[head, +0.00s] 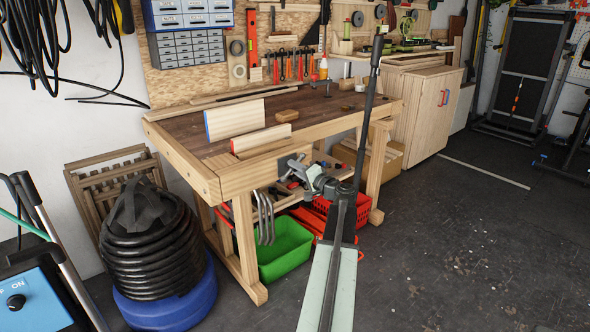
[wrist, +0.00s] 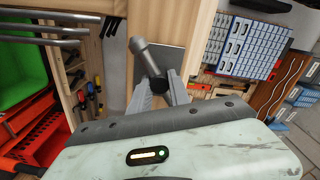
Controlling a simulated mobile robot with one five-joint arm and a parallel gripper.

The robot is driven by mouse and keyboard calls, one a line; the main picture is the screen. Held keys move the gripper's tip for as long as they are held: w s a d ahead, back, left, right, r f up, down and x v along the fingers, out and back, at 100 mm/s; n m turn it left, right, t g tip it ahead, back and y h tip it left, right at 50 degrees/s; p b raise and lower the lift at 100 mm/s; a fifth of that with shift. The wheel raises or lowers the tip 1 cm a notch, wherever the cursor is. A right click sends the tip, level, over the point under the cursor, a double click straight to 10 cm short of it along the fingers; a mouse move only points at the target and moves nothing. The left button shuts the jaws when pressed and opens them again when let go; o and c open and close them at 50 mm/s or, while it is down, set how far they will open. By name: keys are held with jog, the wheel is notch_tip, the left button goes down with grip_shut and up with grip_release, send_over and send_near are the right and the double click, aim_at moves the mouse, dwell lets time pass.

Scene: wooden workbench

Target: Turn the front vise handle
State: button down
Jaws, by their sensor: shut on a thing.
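In the head view my gripper (head: 293,162) is at the bench front, just below the top's edge. There the handle is too small and covered to make out clearly.
A green bin (head: 286,250) and a red crate (head: 318,210) sit under the bench. Grey bars (head: 265,218) hang at the front. A black hose coil on a blue drum (head: 165,295) stands left. The floor at right is clear.

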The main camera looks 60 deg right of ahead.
jog(key=m, duration=0.4)
jog(key=shift+f, duration=0.1)
jog(key=m, duration=0.5)
jog(key=shift+a, duration=0.1)
jog(key=m, duration=0.4)
jog(key=shift+f+m, duration=0.1)
jog(key=shift+m, duration=2.2)
jog(key=c, duration=1.2)
grip_release()
